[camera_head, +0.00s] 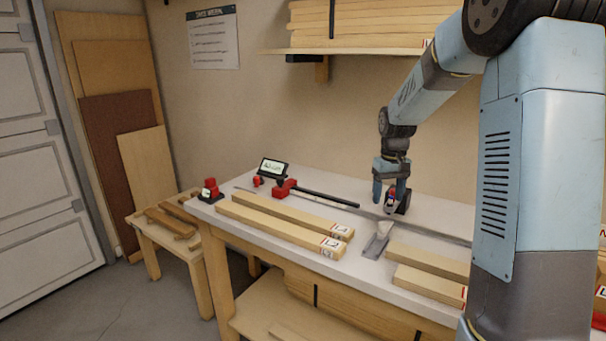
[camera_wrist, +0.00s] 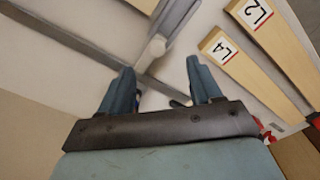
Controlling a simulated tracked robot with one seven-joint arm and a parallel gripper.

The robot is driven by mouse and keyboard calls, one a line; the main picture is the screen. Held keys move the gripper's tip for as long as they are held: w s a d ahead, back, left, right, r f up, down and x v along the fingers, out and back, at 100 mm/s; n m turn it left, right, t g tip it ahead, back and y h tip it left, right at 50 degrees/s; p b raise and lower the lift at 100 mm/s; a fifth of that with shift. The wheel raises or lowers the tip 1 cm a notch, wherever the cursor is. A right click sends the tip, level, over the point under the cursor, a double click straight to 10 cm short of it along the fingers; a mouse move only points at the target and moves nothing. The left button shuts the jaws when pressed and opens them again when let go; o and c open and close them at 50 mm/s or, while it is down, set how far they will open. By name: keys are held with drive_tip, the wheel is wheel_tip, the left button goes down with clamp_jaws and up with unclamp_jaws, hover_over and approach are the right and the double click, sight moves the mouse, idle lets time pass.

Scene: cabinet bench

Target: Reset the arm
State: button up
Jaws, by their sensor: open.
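My gripper (camera_head: 391,198) hangs from my pale blue arm, fingers pointing down, over the back part of the white bench top (camera_head: 228,216). In the wrist view my gripper (camera_wrist: 160,72) shows two blue fingers spread apart. A dark object with small red, yellow and blue patches (camera_head: 391,203) shows at the fingers in the head view. I cannot tell whether it lies between them or behind them. In the wrist view a dark piece is partly hidden behind the fingers.
Two planks (camera_head: 285,219) lie left on the bench, two more (camera_head: 430,272) at the right. A grey metal piece with a pale handle (camera_head: 377,242) lies between. A loaded wall shelf (camera_head: 350,50) hangs above.

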drive_tip(key=s+a+r+t, duration=0.1)
drive_tip(key=s+r, duration=0.3)
drive_tip(key=s, duration=0.4)
drive_tip(key=s+a+r+m+t, duration=0.1)
drive_tip(key=s+a+r+t, duration=0.1)
drive_tip(key=s+r, duration=0.45)
drive_tip(key=s+a+r+t, duration=0.1)
drive_tip(key=s+r, duration=0.2)
drive_tip(key=s, duration=0.6)
drive_tip(key=s+a+f+t, duration=0.1)
drive_tip(key=s, duration=0.8)
drive_tip(key=shift+s+m, duration=0.3)
